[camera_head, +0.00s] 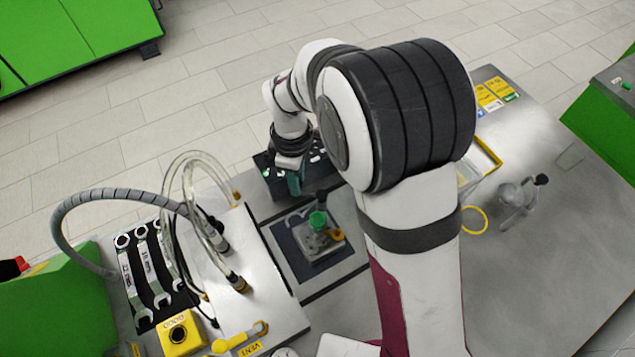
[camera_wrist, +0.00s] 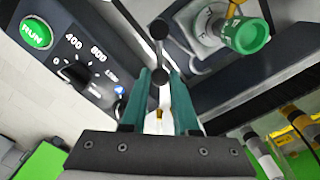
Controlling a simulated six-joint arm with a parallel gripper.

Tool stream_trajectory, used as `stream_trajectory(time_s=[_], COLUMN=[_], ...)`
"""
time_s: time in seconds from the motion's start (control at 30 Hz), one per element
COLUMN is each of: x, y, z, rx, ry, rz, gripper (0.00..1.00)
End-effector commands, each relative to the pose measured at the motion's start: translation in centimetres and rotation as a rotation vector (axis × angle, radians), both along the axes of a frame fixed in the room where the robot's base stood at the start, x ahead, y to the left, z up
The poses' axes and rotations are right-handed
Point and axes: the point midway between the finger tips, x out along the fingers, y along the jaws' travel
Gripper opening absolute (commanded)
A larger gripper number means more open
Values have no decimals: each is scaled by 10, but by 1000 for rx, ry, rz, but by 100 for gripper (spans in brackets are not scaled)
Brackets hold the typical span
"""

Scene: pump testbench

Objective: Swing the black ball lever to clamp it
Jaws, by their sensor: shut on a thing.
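The black ball lever (camera_wrist: 158,28) is at the upper middle of the wrist view. It shows as a dark ball joined by a thin rod to a second dark ball close to my fingertips. My gripper (camera_wrist: 167,85) has its two teal fingers around the lever's near end and is shut on it. The lever's base is not clear in either view.
The panel (camera_wrist: 85,65) with a green RUN button and dial lies left of the fingers. A metal pump part with a green cap (camera_head: 318,219) sits nearby on a dark plate. Hoses (camera_head: 190,190) arch at left; a grey fixture (camera_head: 515,197) stands on the open right tabletop.

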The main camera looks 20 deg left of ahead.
Motion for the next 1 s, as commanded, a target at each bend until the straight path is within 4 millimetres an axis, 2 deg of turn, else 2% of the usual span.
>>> stream_trajectory(time_s=[0.2, 0.9, 0.93, 1.0], x=[-12, -26, -26, -26], y=[-4, -12, -12, -11], z=[0, 0, 0, 0], rx=[-1, 0, 0, 0], ry=[1, 1, 1, 0], rz=[0, 0, 0, 0], gripper=[6, 6, 32, 45])
